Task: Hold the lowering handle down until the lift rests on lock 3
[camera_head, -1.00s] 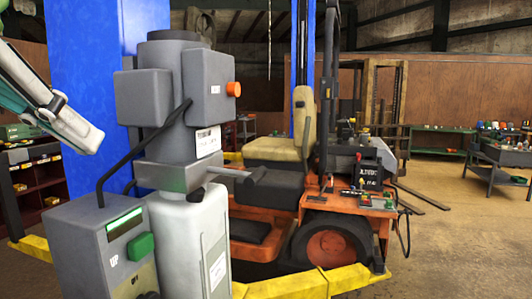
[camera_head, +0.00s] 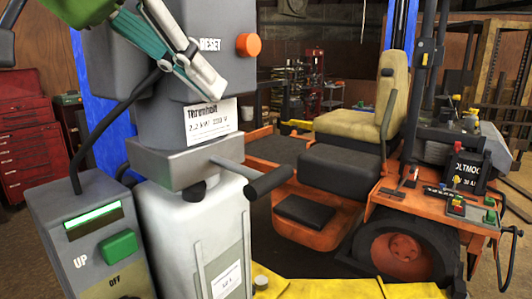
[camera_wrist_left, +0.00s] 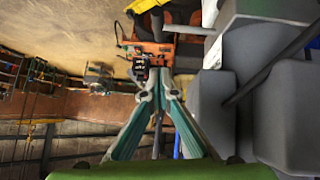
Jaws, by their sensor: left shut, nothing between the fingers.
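The lowering handle (camera_head: 268,182), a grey lever with a black grip, sticks out to the right from the grey power unit's block in the head view. My left gripper (camera_head: 215,90) is teal and grey, shut and empty, in front of the upper grey housing, above and left of the handle and apart from it. In the left wrist view its fingertips (camera_wrist_left: 160,88) meet. The lift shows as a blue post (camera_head: 92,110) behind the unit and yellow arms (camera_head: 335,288) low by the orange mower (camera_head: 330,215). The locks are not visible. My right gripper is not in view.
A control box (camera_head: 95,240) with a green UP button (camera_head: 118,245) stands left of the white tank (camera_head: 195,235). An orange reset knob (camera_head: 247,45) juts from the upper housing. A black cable (camera_head: 105,130) arcs at left. A red tool cabinet (camera_head: 35,130) stands behind.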

